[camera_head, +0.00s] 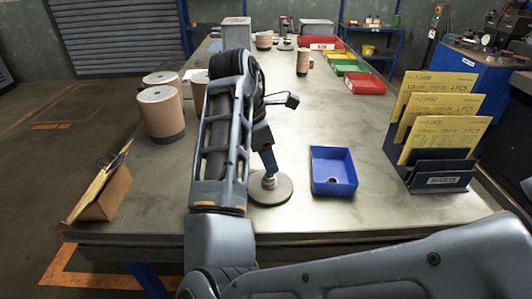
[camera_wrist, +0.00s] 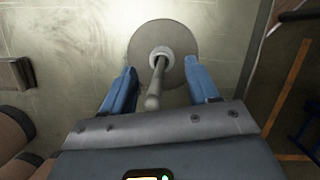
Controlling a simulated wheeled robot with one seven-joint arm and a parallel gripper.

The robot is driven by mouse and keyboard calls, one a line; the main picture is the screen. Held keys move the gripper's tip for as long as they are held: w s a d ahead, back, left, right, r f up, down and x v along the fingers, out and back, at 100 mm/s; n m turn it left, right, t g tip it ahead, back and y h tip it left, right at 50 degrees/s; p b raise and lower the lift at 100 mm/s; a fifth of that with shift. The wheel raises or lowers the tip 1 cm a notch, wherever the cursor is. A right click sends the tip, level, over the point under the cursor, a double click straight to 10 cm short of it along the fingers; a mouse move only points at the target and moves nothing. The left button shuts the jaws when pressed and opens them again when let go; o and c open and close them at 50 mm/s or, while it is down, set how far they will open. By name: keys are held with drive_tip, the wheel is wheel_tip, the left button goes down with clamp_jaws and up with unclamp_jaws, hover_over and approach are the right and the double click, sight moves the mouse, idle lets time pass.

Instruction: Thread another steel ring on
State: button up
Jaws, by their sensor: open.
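A grey round disc base (camera_head: 278,195) with an upright post stands on the table at centre. In the wrist view, the base (camera_wrist: 185,42) lies beyond my fingers and the post (camera_wrist: 155,90) points toward the camera. A pale steel ring (camera_wrist: 161,53) appears to sit around the post, low near the base. My gripper (camera_head: 267,168) is over the base; in the wrist view my gripper (camera_wrist: 161,75) is open, one blue finger on each side of the post, with nothing clamped. A blue bin (camera_head: 318,187) right of the base holds a small ring-like item (camera_head: 333,180), partly unclear.
A blue rack (camera_head: 440,175) with yellow cards is at right. Red (camera_head: 365,84), green and yellow bins line the far right edge. The table between is largely clear.

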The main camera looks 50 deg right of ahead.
drive_tip(key=p+v, duration=0.1)
drive_tip(key=v, duration=0.6)
drive_tip(key=shift+r, duration=0.4)
drive_tip(key=shift+w+a, duration=0.1)
drive_tip(key=shift+r+p, duration=0.1)
drive_tip(key=shift+p, duration=0.2)
wheel_tip(320, 180, up, 3)
drive_tip(key=p, duration=0.5)
drive_tip(key=shift+r, duration=0.1)
idle(1.3)
